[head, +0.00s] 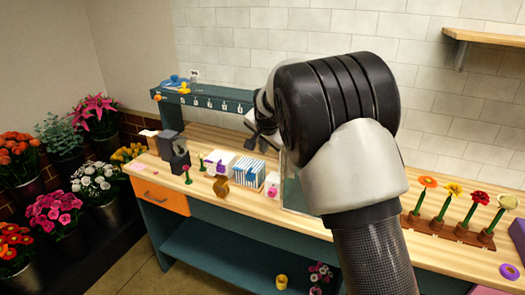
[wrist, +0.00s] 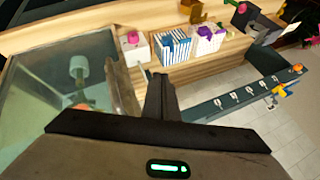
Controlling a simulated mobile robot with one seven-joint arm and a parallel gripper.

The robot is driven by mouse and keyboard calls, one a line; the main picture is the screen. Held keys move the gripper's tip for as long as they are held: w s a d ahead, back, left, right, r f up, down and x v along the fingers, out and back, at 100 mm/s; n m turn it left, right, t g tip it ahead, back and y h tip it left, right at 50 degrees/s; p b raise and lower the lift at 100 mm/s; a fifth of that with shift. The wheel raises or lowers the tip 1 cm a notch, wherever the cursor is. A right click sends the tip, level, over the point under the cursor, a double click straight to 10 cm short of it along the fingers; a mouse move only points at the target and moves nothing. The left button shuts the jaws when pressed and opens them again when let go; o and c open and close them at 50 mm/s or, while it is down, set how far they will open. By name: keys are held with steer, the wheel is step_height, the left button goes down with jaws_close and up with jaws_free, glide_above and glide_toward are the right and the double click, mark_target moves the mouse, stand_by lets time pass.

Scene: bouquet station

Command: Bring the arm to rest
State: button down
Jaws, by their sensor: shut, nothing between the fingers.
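My gripper (head: 262,140) shows small and dark in the head view, in the air above the wooden workbench, left of my arm's large black and white joint. My arm hides part of the bench's middle and the wall behind it. In the wrist view my gripper's dark fingers (wrist: 160,95) are together, with nothing seen between them. A glass tank (wrist: 70,75) stands close to the left of them, with a pale thing inside it. I cannot tell the exact gap between the fingers and the glass.
The teal rack rail (head: 205,98) with hooks runs behind the bench. Several flowers stand in a brown rack (head: 450,232) at right. Flower buckets (head: 55,220) fill the far left.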

steer(key=s+d+r+n, duration=0.1)
steer(key=s+d+r, duration=0.3)
steer(key=s, duration=0.3)
steer(key=s+d+r+n+g, duration=0.1)
steer(key=s+d+r, duration=0.35)
steer(key=s, duration=0.25)
steer(key=s+d+r+n, duration=0.1)
steer(key=s+d+r, duration=0.35)
steer(key=s, duration=0.25)
steer(key=s+d+f+n, duration=0.2)
steer(key=s+d, duration=0.1)
steer(key=s, duration=0.8)
steer(key=s+d+f+n+h, duration=0.1)
steer(key=s+d+f+n, duration=0.1)
steer(key=s, duration=0.9)
steer(key=shift+s+d+f+g, duration=0.3)
steer(key=shift+s+d, duration=0.05)
steer(key=shift+d, duration=0.3)
